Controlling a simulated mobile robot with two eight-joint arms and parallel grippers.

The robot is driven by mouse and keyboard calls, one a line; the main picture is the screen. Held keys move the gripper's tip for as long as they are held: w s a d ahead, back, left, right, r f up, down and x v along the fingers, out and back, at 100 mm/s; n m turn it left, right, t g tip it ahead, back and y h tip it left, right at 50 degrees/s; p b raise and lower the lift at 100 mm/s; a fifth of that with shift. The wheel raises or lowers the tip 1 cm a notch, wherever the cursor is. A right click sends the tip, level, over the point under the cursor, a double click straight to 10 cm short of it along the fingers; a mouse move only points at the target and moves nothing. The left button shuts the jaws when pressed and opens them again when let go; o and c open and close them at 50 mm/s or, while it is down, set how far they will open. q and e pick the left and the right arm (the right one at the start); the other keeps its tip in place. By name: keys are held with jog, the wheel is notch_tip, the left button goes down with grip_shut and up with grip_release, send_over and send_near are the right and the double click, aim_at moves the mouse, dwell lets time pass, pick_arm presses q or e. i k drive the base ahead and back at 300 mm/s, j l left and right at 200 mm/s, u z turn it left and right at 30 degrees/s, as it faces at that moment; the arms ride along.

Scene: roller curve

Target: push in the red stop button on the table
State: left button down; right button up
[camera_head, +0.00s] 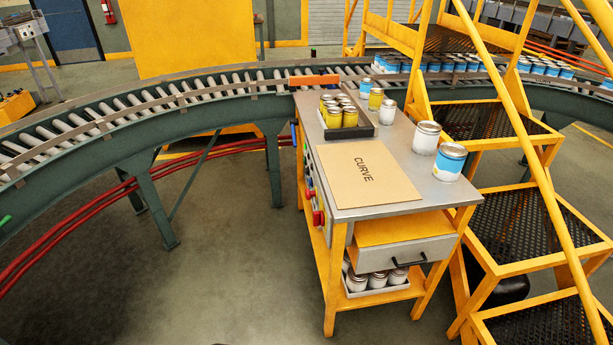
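A metal-topped table (400,190) with a yellow frame stands right of the picture's middle. A red button (317,218) sticks out from the table's left side, below the top and near the front corner. I take it to be the stop button; whether it is pushed in cannot be told. Smaller coloured controls sit behind it on the same side, too small to make out well. Neither of my grippers is in view.
A curved roller conveyor (130,108) runs behind and left of the table. Yellow steps (490,205) stand close on the right. Cans and a cardboard sheet (350,185) marked CURVE lie on the tabletop. The floor left of the table is open.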

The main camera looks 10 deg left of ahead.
aim_at(309, 193)
jog(key=i+l, duration=0.1)
jog(key=i, duration=1.05)
